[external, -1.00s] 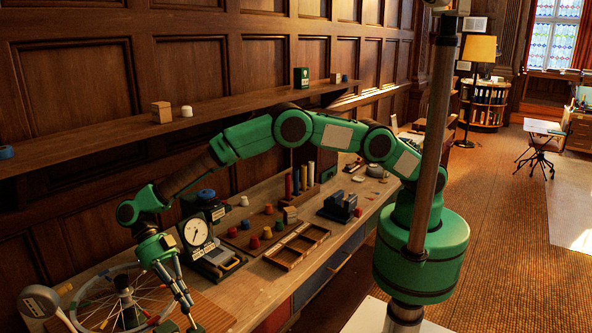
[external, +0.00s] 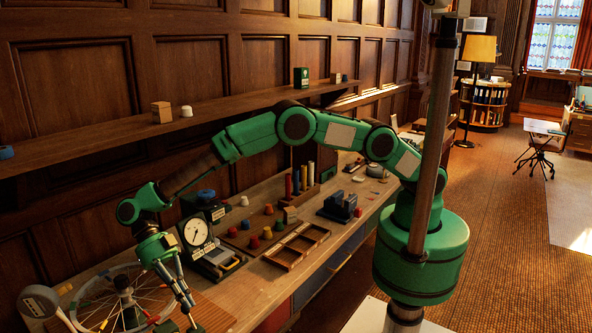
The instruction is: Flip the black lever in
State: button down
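My gripper (external: 188,302) points down at the lower left, over the front part of the bench beside a spoked wheel (external: 88,308). Its fingers look close together, but at this size I cannot tell whether they are open or shut, or touching anything. A small dark item (external: 194,329) lies just below the fingertips, cut by the bottom edge of the picture. I cannot make out a black lever for certain; it may be that item or be hidden by the gripper.
A dial gauge (external: 197,232) stands right behind my gripper. Further right are a board with coloured knobs (external: 267,233), a wooden divided tray (external: 285,256) and a dark blue block fixture (external: 340,206). A round grey-headed thing (external: 38,301) stands left of the wheel. A shelf (external: 230,116) runs above the bench.

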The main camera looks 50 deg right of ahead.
jog(key=v, duration=0.9)
jog(key=shift+s+a+r, duration=0.1)
jog(key=shift+s+r, duration=0.1)
jog(key=shift+r, duration=0.4)
